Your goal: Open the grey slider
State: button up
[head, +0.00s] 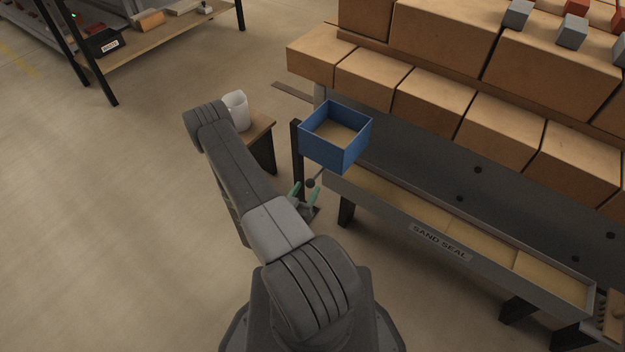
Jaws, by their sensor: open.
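My gripper (306,191) is open, with its two green-tipped fingers spread below the blue box (353,150). A dark round knob (310,183) sits at the end of a short rod, close to the fingertips and seemingly between them. I cannot tell whether the fingers touch it. The rod runs up and right toward the underside of the blue box. No grey slider plate shows clearly; the knob and rod may be its handle. The blue box is open at the top and holds sand-coloured material.
A dark bench (420,160) runs right, with a sand-filled trough labelled SAND SEAL (440,242) along its front. Large brown blocks (430,100) line its back. A small wooden table (262,130) with a white container (236,110) stands behind my arm. Floor at left is clear.

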jog(key=shift+x, duration=2.8)
